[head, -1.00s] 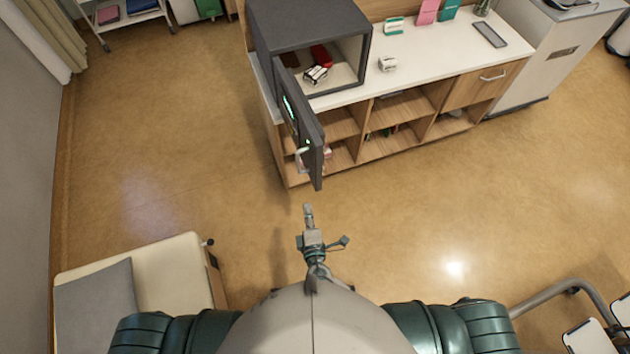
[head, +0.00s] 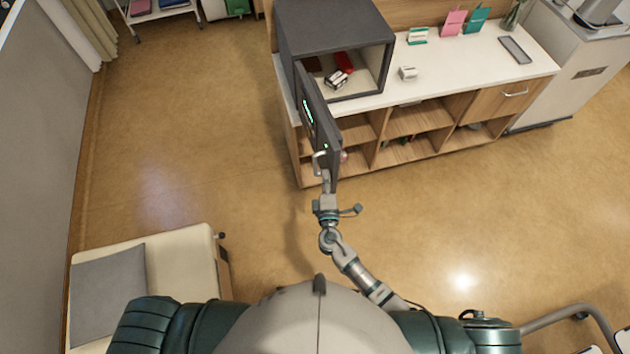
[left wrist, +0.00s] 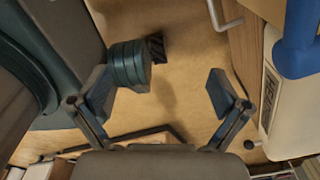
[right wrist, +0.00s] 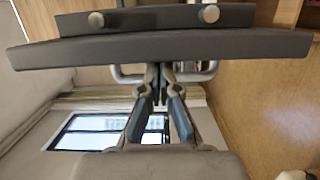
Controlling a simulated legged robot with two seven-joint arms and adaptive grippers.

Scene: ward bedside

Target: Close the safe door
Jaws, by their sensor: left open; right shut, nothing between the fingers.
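The dark grey safe (head: 392,50) stands on the counter with its front open. Its door (head: 322,120) is swung wide open toward me. The pale bar handle (head: 318,165) sits near the door's free edge. My right gripper (head: 326,180) is shut and empty at that free edge, close by the handle. In the right wrist view the door (right wrist: 160,48) spans the top, and the shut fingertips (right wrist: 160,75) overlap the handle (right wrist: 125,76). I cannot tell whether they touch. My left gripper (left wrist: 160,85) is open and empty, away from the safe and outside the head view.
Small boxes (head: 338,80) and a red item (head: 345,62) lie inside the safe. The white counter (head: 455,75) extends right above open shelves (head: 405,150). A bed (head: 180,260) stands at lower left. A metal rail (head: 570,315) is at lower right. The floor between is clear.

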